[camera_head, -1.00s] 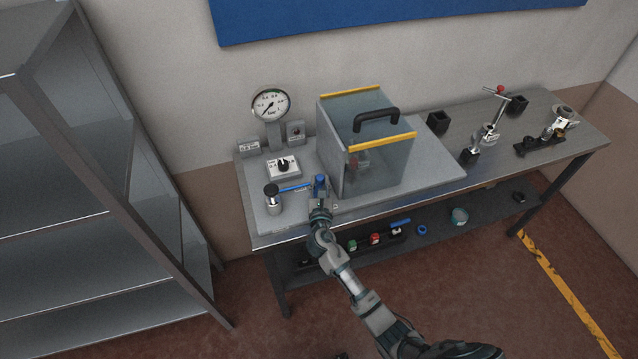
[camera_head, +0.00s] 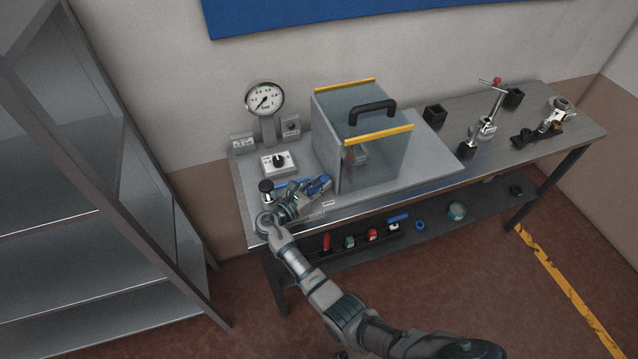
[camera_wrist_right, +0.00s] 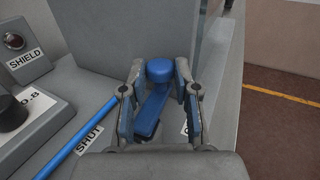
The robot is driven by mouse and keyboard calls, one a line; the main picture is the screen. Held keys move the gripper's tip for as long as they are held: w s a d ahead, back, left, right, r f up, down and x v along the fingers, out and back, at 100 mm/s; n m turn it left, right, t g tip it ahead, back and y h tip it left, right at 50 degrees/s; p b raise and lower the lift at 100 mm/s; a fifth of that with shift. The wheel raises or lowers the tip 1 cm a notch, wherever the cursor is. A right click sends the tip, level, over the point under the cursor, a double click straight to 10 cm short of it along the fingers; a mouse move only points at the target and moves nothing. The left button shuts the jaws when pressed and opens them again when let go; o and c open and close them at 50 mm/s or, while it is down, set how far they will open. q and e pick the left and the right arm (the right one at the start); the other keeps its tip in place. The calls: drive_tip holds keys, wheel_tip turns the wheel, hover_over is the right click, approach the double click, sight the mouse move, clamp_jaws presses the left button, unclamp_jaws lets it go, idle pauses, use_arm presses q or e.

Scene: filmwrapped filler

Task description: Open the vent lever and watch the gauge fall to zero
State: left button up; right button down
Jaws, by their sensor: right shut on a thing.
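The vent lever is a blue rod (camera_head: 292,183) running right from a black-capped metal valve post (camera_head: 267,188) on the bench's grey plate. Its blue end grip (camera_wrist_right: 159,72) sits between the two fingers of my right gripper (camera_wrist_right: 160,85), which is shut on it. My left gripper is not in view.
A clear box with yellow edges and a black handle (camera_head: 372,110) stands just right of the lever. A white box with a black knob (camera_head: 279,162) stands behind it. Metal shelving (camera_head: 100,230) is at left. Fixtures stand on the bench's right part.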

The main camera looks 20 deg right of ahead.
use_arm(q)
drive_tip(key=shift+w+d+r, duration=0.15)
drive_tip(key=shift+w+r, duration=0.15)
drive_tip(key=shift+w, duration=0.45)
use_arm(e)
drive_tip(key=shift+a+r+m+g+h, duration=0.1)
drive_tip(key=shift+r+m+g+h, duration=0.2)
drive_tip(key=shift+m+g, duration=0.35)
drive_tip(key=c, duration=0.9)
unclamp_jaws()
drive_tip(key=shift+s, duration=0.15)
drive_tip(key=shift+a+f, duration=0.1)
drive_tip(key=shift+f, duration=0.05)
drive_tip(key=shift+s+a, duration=0.15)
drive_tip(key=shift+a, duration=0.2)
drive_tip(key=v, duration=0.7)
drive_tip(key=shift+d, duration=0.1)
